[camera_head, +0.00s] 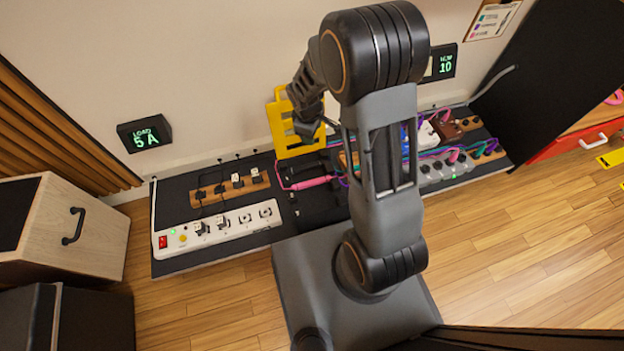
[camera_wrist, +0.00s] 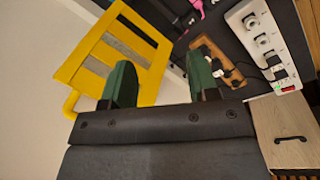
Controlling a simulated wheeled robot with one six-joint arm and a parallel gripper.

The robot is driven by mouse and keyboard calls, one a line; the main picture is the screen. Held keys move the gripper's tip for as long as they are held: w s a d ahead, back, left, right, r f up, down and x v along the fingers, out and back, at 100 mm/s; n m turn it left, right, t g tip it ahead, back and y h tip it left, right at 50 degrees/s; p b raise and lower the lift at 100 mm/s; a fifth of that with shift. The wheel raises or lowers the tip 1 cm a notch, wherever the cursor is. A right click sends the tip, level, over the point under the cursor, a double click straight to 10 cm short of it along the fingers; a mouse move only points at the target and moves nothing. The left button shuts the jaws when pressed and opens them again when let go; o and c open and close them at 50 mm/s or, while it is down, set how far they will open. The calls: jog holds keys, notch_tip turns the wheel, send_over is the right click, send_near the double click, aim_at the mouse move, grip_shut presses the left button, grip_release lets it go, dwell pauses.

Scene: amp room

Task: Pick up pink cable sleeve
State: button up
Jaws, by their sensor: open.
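The pink cable sleeve (camera_head: 310,183) lies on the dark board in the head view, left of my arm, with a thin pink cable at its left end. A small pink piece, likely part of it, shows at the top edge of the wrist view (camera_wrist: 197,4). My gripper (camera_wrist: 163,76) is open, its two green fingers apart with nothing visibly held between them. In the head view it is up by the wall, above and behind the sleeve, its fingertips not clear. A yellow slotted panel (camera_head: 283,127) is close by the gripper and shows beyond the fingers in the wrist view (camera_wrist: 88,66).
A white power strip (camera_head: 235,224) and a wooden socket block (camera_head: 230,190) are left of the sleeve. Plugs and coloured cables crowd the board's right part. A load display (camera_head: 145,134) is on the wall. A wooden cabinet (camera_head: 75,225) stands left. Floor (camera_head: 510,240) is clear at right.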

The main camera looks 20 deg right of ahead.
notch_tip(320, 180, down, 14)
jog(key=w+a+n+g+p, duration=0.1)
jog(key=w+n+p, duration=0.1)
jog(key=n, duration=0.6)
send_near(311, 182)
jog(key=f+b, duration=0.2)
jog(key=shift+w+d+f, duration=0.1)
jog(key=shift+d+f, duration=0.1)
jog(key=shift+f, duration=0.1)
jog(key=shift+d+f+b, duration=0.25)
jog(key=shift+f+b, duration=0.6)
jog(key=shift+f, duration=0.8)
jog(key=shift+d+f+b, duration=0.2)
jog(key=shift+f+b, duration=0.65)
jog(key=shift+f, duration=0.8)
grip_shut()
